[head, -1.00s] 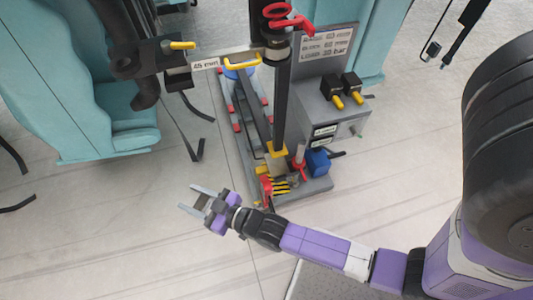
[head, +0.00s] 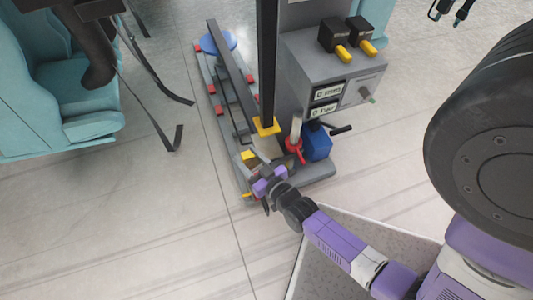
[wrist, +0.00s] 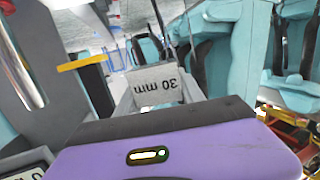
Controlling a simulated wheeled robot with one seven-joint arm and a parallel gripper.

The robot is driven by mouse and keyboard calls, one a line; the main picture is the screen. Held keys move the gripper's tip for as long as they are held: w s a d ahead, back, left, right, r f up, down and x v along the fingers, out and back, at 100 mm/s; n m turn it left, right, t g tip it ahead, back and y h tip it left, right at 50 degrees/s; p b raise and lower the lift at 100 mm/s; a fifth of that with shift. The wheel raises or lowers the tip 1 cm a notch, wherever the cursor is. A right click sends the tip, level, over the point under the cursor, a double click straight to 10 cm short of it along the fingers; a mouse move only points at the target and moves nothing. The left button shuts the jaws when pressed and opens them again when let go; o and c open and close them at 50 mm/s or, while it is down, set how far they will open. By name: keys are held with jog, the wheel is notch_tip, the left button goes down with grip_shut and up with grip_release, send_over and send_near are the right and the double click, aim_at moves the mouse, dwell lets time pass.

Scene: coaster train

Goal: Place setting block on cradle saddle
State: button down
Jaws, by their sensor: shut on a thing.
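My gripper (head: 258,172) is low at the near end of the wheeled cart. It is shut on a grey setting block (wrist: 158,88) marked "30 mm", upside down in the wrist view. In the head view my gripper mostly hides the block. A long dark bar runs along the cart to a round blue pad (head: 217,43) at its far end. I cannot tell for certain which part is the cradle saddle.
A black post with a yellow foot (head: 266,126) stands close beyond my gripper. To its right are a grey control box (head: 335,65), a red-collared lever (head: 295,145) and a blue block (head: 316,142).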

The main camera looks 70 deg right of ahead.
jog(key=s+d+f+m+g+h+b, duration=0.2)
jog(key=s+d+f+b, duration=0.1)
jog(key=s+f+b, duration=0.3)
jog(key=s+d+f+m+g+h+b, duration=0.1)
jog(key=s+d+f+h+b, duration=0.15)
jog(key=d+f+b, duration=0.4)
jog(key=b, duration=0.3)
send_over(264, 139)
jog(key=v, duration=0.4)
jog(key=shift+d+f+m, duration=0.1)
jog(key=shift+f+m, duration=0.2)
jog(key=shift+f, duration=0.7)
jog(key=x, duration=0.3)
jog(key=shift+w+d+r+b, duration=0.15)
jog(key=shift+w+d+b, duration=0.05)
jog(key=shift+d+b, duration=0.2)
jog(key=shift+a+f+b, duration=0.1)
jog(key=shift+f+b, duration=0.4)
jog(key=shift+f, duration=0.3)
